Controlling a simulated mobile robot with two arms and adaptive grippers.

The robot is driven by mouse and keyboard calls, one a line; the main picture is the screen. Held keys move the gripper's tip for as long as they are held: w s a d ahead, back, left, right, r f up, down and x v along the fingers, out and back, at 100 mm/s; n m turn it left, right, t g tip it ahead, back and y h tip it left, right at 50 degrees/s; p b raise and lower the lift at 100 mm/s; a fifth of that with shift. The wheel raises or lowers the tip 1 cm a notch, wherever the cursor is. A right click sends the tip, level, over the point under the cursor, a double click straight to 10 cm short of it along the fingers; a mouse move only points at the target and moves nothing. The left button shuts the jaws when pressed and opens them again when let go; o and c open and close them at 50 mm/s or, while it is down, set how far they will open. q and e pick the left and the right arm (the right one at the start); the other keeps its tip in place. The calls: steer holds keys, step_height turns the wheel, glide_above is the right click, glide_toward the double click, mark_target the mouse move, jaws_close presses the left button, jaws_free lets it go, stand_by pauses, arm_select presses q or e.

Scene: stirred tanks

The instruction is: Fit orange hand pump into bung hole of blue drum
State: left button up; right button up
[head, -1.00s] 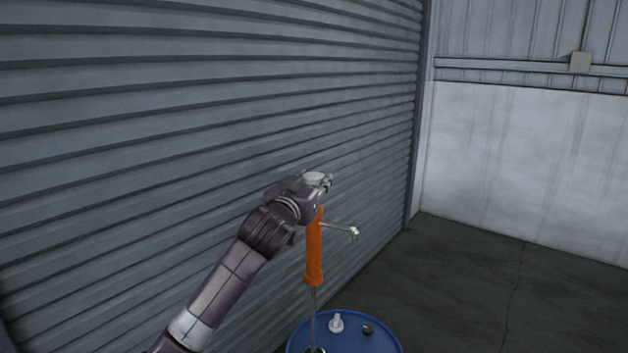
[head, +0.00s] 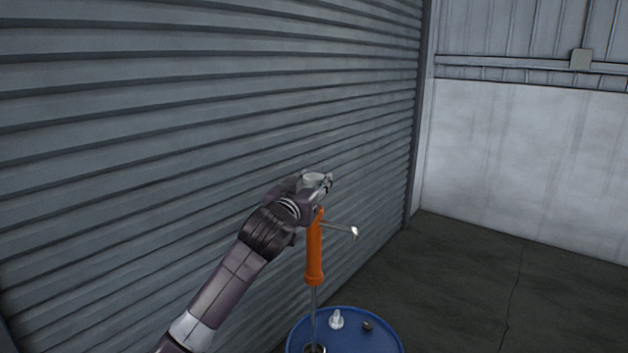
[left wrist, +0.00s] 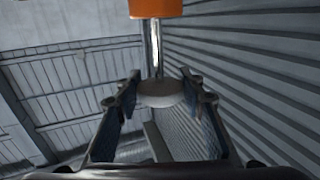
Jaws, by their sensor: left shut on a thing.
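The orange hand pump (head: 314,250) is upright in the head view, with a metal spout to the right and a thin metal tube below. My left gripper (head: 320,188) is shut on the pump's top end, above the orange body. In the left wrist view, a pale round knob (left wrist: 160,93) on a metal rod sits between the fingers of my left gripper (left wrist: 163,100). The blue drum (head: 384,340) stands below the pump. The tube runs down to a dark ringed opening (head: 316,349) at the picture's lower edge; its lower end is hidden. My right gripper is out of view.
A pale fitting (head: 337,320) and a small dark cap (head: 368,326) are on the drum top. A grey ribbed shutter (head: 200,100) stands close behind my left arm. The floor (head: 470,290) to the right of the drum is clear, up to a pale wall (head: 530,160).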

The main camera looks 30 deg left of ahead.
arm_select(q)
steer(key=shift+f+b, duration=0.5)
steer(key=shift+f, duration=0.3)
stand_by(0.4)
steer(key=b, duration=0.4)
glide_above(312, 273)
steer(key=w, duration=0.2)
steer(key=shift+a+f, duration=0.2)
steer(key=shift+f, duration=1.3)
steer(key=shift+a+f, duration=0.2)
steer(key=shift+f, duration=1.3)
steer(key=shift+f+b, duration=2.35)
steer(key=shift+f, duration=1.6)
steer(key=shift+f+b, duration=2.95)
steer(key=shift+f, duration=1.9)
